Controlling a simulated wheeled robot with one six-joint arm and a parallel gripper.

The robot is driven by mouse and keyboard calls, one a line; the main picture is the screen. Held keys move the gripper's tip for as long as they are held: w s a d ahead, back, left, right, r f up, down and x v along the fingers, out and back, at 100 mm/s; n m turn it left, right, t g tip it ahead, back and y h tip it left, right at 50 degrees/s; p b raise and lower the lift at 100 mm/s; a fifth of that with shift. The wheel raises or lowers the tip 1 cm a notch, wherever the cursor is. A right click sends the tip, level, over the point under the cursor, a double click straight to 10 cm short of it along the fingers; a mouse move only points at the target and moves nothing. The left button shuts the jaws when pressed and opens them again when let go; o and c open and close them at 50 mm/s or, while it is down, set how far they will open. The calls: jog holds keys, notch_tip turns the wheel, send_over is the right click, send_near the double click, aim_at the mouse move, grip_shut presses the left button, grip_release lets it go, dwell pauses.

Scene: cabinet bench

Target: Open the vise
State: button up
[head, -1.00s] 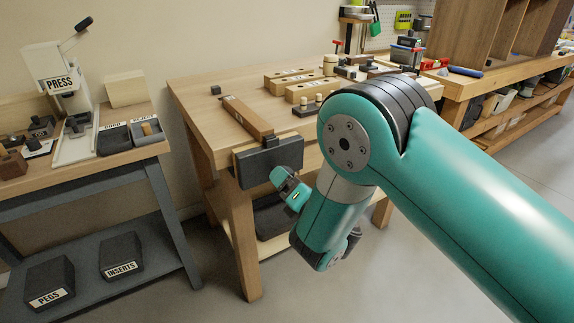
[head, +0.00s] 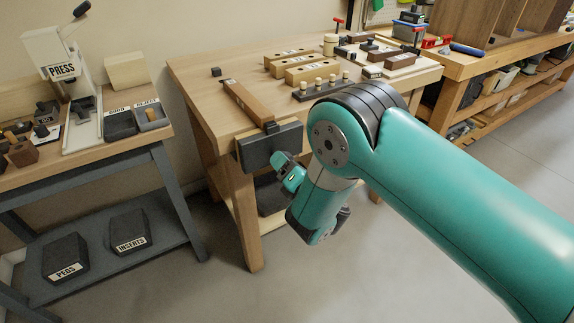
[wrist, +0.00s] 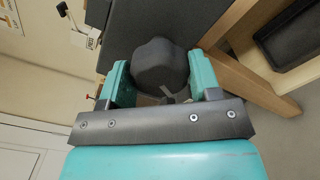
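The vise (head: 256,155) is fixed to the front left corner of the wooden bench, its broad dark jaw facing outward. In the wrist view the dark jaw plate (wrist: 150,20) fills the top middle. A dark rounded vise knob (wrist: 160,68) stands out in front of it. My gripper (head: 287,168) is at the front of the vise. The gap between the jaws is hard to make out.
A long wooden block (head: 247,103) lies on the bench behind the vise. Peg blocks (head: 322,88) and tools stand farther back. A grey side table (head: 90,155) with a press (head: 62,68) is at left. A dark bin (wrist: 288,35) shows beyond a bench leg.

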jog(key=shift+n+p, duration=0.95)
jog(key=shift+n, duration=1.05)
jog(key=shift+c, duration=0.4)
jog(key=shift+d, duration=0.1)
jog(key=shift+n+p, duration=0.85)
jog(key=shift+n, duration=1.15)
jog(key=shift+s+d+f+n, duration=0.1)
jog(key=shift+n, duration=1.9)
